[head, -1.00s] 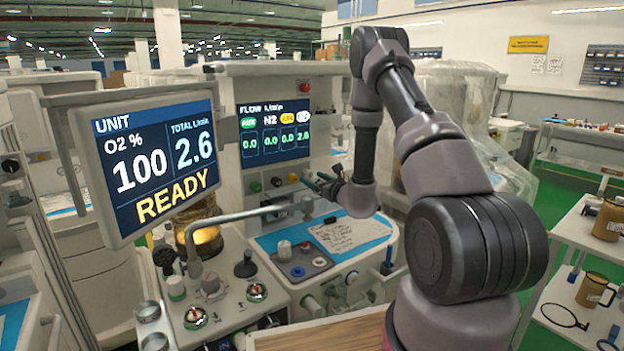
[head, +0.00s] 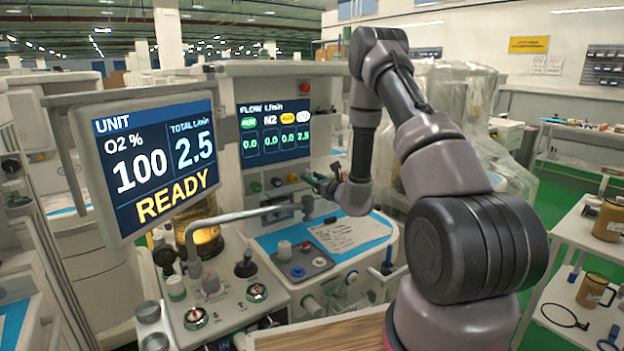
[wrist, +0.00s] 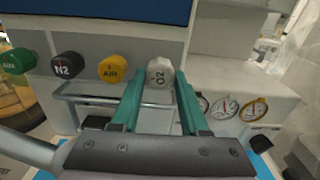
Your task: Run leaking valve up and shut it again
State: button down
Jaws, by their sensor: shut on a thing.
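A row of flow valve knobs shows in the wrist view: a green knob (wrist: 18,61), a black N2 knob (wrist: 67,65), a yellow AIR knob (wrist: 113,68) and a white O2 knob (wrist: 160,73). My gripper (wrist: 160,88) is shut on the O2 knob, one teal finger on each side. In the head view my gripper (head: 318,180) is at the right end of the row and hides that knob. The flow screen (head: 275,130) reads 0.0 in three columns and 2.5 in the rightmost. The unit monitor (head: 160,165) shows O2 100, total 2.5 and READY.
A grey bent pipe (head: 230,215) crosses in front of the panel below the knobs. Gauges (wrist: 224,108) sit right of my fingers. A blue-covered worktop (head: 375,230) with a paper and a small tray (head: 300,262) lies below.

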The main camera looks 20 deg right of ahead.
jog(key=m, duration=0.4)
jog(key=shift+m, duration=0.3)
jog(key=m, duration=1)
jog(key=shift+m, duration=2.6)
jog(key=shift+c, duration=2)
grip_release()
jog(key=shift+s, duration=0.1)
